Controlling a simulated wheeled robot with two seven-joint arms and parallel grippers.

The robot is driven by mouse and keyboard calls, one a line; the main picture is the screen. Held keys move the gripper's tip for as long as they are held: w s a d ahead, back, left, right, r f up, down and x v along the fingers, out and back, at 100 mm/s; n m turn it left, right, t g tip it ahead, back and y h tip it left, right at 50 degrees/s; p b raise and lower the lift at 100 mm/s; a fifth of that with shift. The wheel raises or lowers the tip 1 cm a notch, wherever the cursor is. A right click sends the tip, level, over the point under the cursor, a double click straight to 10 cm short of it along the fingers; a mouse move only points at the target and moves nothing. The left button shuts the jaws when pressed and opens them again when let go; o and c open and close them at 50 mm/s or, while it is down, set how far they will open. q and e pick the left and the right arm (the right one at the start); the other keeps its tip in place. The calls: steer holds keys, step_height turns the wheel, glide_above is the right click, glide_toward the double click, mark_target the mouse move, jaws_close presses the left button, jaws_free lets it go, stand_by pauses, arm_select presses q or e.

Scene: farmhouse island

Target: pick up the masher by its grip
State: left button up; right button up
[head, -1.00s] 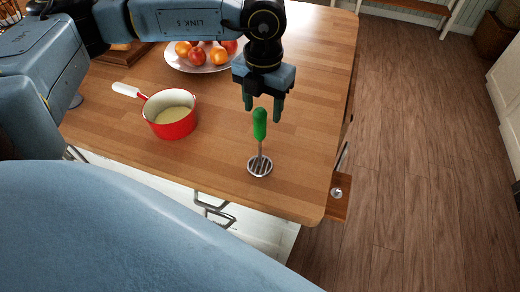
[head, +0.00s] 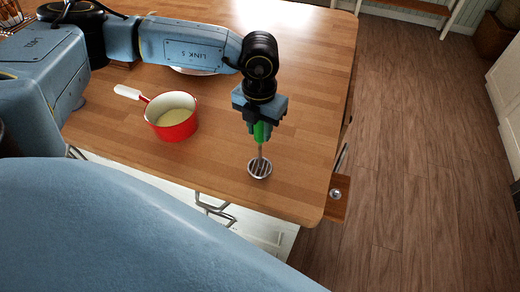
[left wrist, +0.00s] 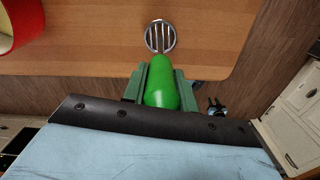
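The masher stands upright on the table near its front right corner. Its green grip (head: 262,132) points up and its round slotted metal head (head: 259,168) rests on the wood. My left gripper (head: 262,128) is above the head, pointing down, with its fingers on either side of the grip. In the left wrist view the grip (left wrist: 161,84) fills the space between the green-grey fingers, and the metal head (left wrist: 160,37) lies beyond. No clear gap shows, but I cannot tell whether the fingers press on the grip. My right gripper is not in view.
A red saucepan (head: 172,131) with a white handle stands left of the masher. Behind my left arm a plate (head: 192,71) is mostly hidden. The wooden tabletop (head: 215,160) is clear around the masher, and its right edge is close.

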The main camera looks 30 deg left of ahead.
arm_select(q)
steer(key=c, duration=0.5)
steer(key=shift+r, duration=0.1)
step_height(320, 180, up, 10)
steer(key=shift+f+b, duration=0.1)
steer(key=shift+b, duration=0.7)
